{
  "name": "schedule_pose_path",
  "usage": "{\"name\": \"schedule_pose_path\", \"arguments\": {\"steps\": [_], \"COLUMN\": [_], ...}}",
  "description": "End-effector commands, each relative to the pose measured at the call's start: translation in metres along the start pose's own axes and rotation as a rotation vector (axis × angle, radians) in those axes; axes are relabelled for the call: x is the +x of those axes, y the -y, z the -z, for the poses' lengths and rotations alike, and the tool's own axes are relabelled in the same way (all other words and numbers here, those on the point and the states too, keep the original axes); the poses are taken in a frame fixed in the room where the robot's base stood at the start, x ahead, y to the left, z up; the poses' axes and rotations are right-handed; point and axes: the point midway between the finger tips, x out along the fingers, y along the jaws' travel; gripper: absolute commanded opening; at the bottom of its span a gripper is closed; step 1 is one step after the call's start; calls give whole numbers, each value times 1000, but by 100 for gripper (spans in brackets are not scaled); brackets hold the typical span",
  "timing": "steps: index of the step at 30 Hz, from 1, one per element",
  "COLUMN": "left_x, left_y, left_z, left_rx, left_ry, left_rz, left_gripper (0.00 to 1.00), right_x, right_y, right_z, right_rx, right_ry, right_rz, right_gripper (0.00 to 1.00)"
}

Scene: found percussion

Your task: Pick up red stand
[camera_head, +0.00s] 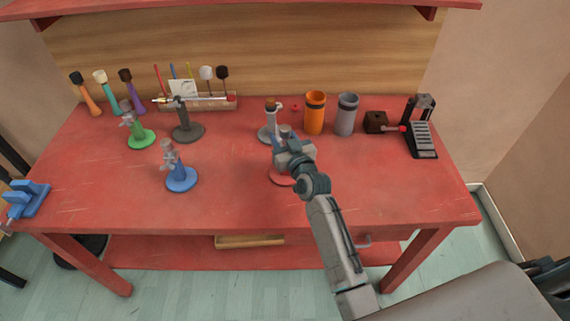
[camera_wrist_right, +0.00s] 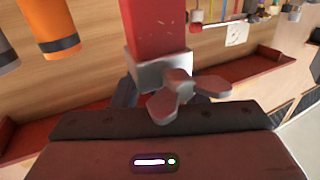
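The red stand's round base (camera_head: 281,180) shows on the bench in the camera_head view, mostly hidden below my right gripper (camera_head: 287,142). In the right wrist view, a red post (camera_wrist_right: 158,28) with a grey clamp and a grey wing knob (camera_wrist_right: 182,95) stands very close in front of my right gripper. Dark finger parts show on both sides, partly behind the clamp and knob. The fingertips are hidden, so I cannot tell whether they grip the stand. My left gripper is not in view.
On the red bench (camera_head: 110,193), a grey stand (camera_head: 268,135) is close behind my right gripper. Blue (camera_head: 181,181), green (camera_head: 140,139) and dark grey (camera_head: 187,132) stands are to the left. Orange (camera_head: 314,115) and grey (camera_head: 346,116) cups stand behind right. The front right is clear.

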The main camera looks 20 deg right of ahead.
Motion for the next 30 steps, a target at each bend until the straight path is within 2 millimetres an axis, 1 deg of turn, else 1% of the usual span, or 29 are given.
{"name": "schedule_pose_path", "arguments": {"steps": [2,6,8,22,26,30], "left_x": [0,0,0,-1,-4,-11], "left_y": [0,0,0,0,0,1], "left_z": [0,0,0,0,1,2], "left_rx": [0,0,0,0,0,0], "left_ry": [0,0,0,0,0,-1], "left_rz": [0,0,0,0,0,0], "left_gripper": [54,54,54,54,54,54], "right_x": [0,0,0,0,2,5], "right_y": [0,0,0,0,-1,-3], "right_z": [0,0,0,2,6,15], "right_rx": [0,0,0,0,0,-1], "right_ry": [0,0,0,-1,-2,-2], "right_rz": [0,0,0,0,-1,-1], "right_gripper": [39,11,0,0,0,0]}}
